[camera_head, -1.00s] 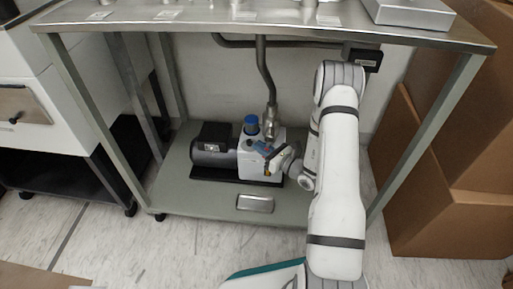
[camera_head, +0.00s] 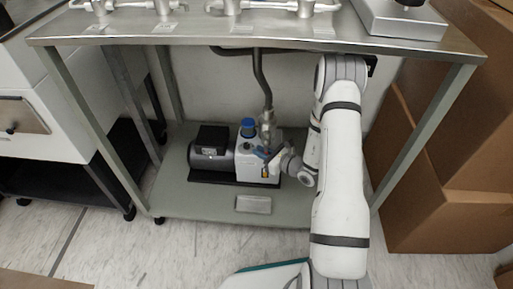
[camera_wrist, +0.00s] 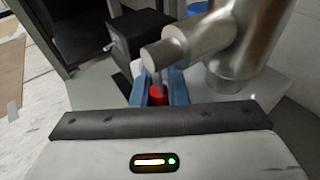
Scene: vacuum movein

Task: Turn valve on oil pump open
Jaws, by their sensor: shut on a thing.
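The oil pump (camera_head: 246,165) stands on the lower shelf of a metal table, with a dark motor on its left, a white body and a blue cap (camera_head: 248,126) on top. A metal pipe fitting (camera_head: 267,121) rises from it; the fitting is large in the wrist view (camera_wrist: 236,45). My gripper (camera_head: 262,154) reaches the pump from the right, under the tabletop. In the wrist view, its blue fingers (camera_wrist: 158,88) are shut on a red valve handle (camera_wrist: 158,96) just below the fitting's side stub. Most of the valve is hidden there.
A flat metallic item (camera_head: 253,204) lies on the shelf (camera_head: 190,210) in front of the pump. Cardboard boxes (camera_head: 440,200) stand right; a white cabinet (camera_head: 45,125) stands left.

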